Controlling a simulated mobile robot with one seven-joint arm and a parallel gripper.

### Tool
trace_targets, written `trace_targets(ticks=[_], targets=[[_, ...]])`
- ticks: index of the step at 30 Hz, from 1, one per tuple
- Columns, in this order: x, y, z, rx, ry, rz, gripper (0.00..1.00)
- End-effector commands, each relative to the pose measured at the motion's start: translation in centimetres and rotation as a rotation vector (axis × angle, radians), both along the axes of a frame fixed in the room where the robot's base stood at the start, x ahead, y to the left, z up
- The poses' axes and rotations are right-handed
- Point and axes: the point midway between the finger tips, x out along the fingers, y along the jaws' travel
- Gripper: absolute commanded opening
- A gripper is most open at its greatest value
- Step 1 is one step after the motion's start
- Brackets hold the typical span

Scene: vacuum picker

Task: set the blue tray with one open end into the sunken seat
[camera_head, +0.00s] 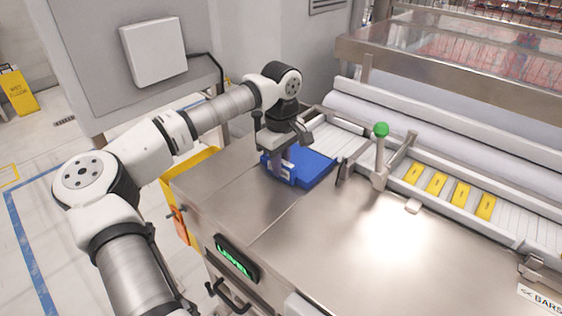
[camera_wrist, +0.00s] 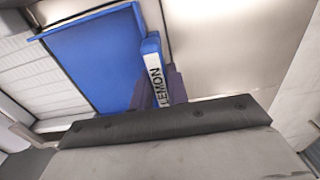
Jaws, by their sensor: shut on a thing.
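The blue tray (camera_head: 318,167) is at the left end of the conveyor, over the steel table top. In the wrist view the tray (camera_wrist: 95,58) shows its flat blue floor and a raised wall with a white lettered label. My gripper (camera_head: 281,163) is above the tray's near left side and shut on that wall. In the wrist view its dark fingers (camera_wrist: 158,92) lie on both sides of the labelled wall. The tray looks about level. I cannot tell whether it touches the surface below. The sunken seat is not clearly visible; the tray and gripper may cover it.
A post with a green knob (camera_head: 381,131) stands right of the tray. The conveyor (camera_head: 460,190) with several yellow pieces runs along the back. The steel table top (camera_head: 330,235) in front is clear. A green lit display (camera_head: 236,260) is on the table's front.

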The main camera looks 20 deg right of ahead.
Motion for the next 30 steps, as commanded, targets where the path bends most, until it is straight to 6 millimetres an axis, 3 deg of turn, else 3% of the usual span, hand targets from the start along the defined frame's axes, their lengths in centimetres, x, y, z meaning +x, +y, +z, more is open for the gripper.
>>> trace_targets(ticks=[14, 15, 20, 30], targets=[[0.0, 0.0, -0.75, -0.001, -0.001, 0.0, 0.0], [0.0, 0.0, -0.7, -0.001, -0.001, 0.0, 0.2], [0.0, 0.0, -0.7, 0.0, 0.0, 0.0, 0.41], [0.02, 0.01, -0.4, 0.001, -0.001, 0.0, 0.42]])
